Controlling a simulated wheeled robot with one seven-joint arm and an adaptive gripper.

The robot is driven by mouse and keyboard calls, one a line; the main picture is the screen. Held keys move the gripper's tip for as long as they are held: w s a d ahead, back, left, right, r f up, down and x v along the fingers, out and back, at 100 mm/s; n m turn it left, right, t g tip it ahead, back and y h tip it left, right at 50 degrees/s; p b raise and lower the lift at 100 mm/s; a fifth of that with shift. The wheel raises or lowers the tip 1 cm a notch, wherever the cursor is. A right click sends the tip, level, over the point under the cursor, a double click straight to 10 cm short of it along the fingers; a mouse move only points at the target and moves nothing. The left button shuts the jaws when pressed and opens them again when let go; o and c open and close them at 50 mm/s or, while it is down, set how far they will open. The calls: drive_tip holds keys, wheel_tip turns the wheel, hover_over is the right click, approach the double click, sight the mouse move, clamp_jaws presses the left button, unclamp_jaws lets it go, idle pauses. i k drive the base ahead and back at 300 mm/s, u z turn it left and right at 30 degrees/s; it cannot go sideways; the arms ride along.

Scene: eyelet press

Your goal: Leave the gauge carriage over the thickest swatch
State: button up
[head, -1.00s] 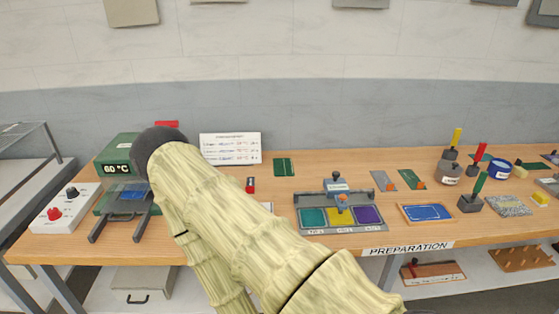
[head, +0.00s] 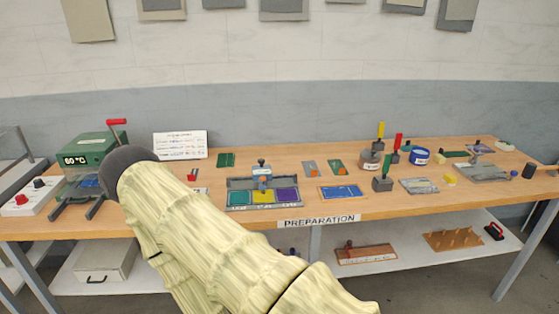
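The gauge carriage (head: 262,174) is a blue and grey block with a dark knob on top. It sits on the rail at the back of a grey swatch tray (head: 235,183), above the middle swatch. The tray holds a teal swatch (head: 239,198) at left, a yellow swatch (head: 264,197) in the middle and a purple swatch (head: 287,194) at right. Their thicknesses cannot be told from here. My arm crosses the lower left of the head view, left of the tray. My gripper does not show.
A green 60 °C press (head: 86,148) with a red-handled lever and a white control box (head: 28,197) stand at the left. A blue mat (head: 340,192) lies right of the tray. Stamps, jars and plates crowd the table's right side. A white instruction card (head: 180,145) stands behind.

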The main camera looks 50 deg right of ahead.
sight(257, 171)
drive_tip(key=z, duration=1.25)
